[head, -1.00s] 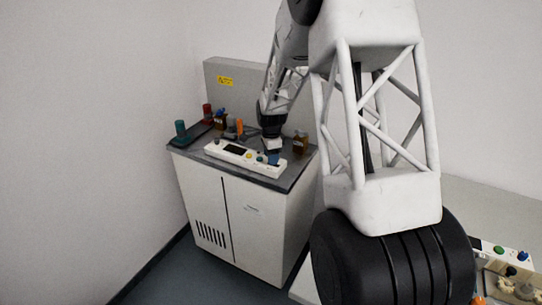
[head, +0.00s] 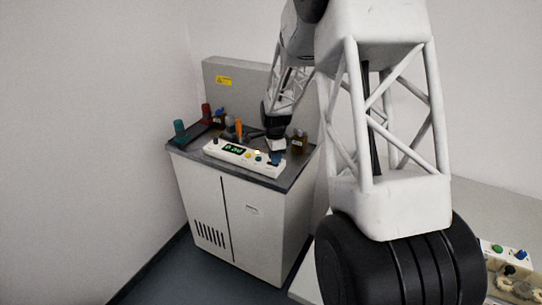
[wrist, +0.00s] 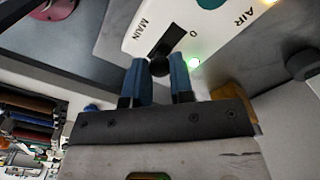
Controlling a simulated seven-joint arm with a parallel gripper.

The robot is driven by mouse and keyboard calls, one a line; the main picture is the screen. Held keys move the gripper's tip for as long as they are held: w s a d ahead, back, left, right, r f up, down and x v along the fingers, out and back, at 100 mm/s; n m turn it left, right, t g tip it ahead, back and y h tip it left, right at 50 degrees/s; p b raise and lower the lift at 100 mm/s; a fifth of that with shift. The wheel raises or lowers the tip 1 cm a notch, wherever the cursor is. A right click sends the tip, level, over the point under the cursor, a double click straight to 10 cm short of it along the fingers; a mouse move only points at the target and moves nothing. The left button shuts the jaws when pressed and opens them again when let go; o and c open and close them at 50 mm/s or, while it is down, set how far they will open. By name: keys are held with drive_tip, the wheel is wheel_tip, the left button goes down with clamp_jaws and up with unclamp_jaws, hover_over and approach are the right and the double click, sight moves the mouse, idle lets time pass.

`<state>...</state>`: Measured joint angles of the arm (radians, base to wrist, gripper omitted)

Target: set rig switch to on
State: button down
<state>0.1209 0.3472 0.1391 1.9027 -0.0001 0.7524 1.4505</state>
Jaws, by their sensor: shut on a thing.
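The rig panel is a long white box (head: 215,152) on the cabinet top in the head view. Its small display (head: 236,149) shows lit green characters. In the wrist view the panel (wrist: 130,38) carries the words MAIN and AIR and a 0 mark. The black switch lever (wrist: 158,67) stands in a dark slot beside MAIN, and a green lamp (wrist: 194,63) glows nearby. My gripper (wrist: 158,72) has its blue fingers on either side of the lever's round end, shut on it. In the head view my gripper (head: 275,157) is at the panel's right end.
A teal-topped item (head: 180,130), a red item (head: 206,113) and an orange item (head: 239,128) stand at the left and back. A second panel (head: 503,253) lies on the bench at right.

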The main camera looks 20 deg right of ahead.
drive_tip(key=shift+s+d, duration=0.2)
drive_tip(key=c, duration=1)
unclamp_jaws()
drive_tip(key=shift+r, duration=0.1)
drive_tip(key=shift+r, duration=3.85)
drive_tip(key=shift+s, duration=0.1)
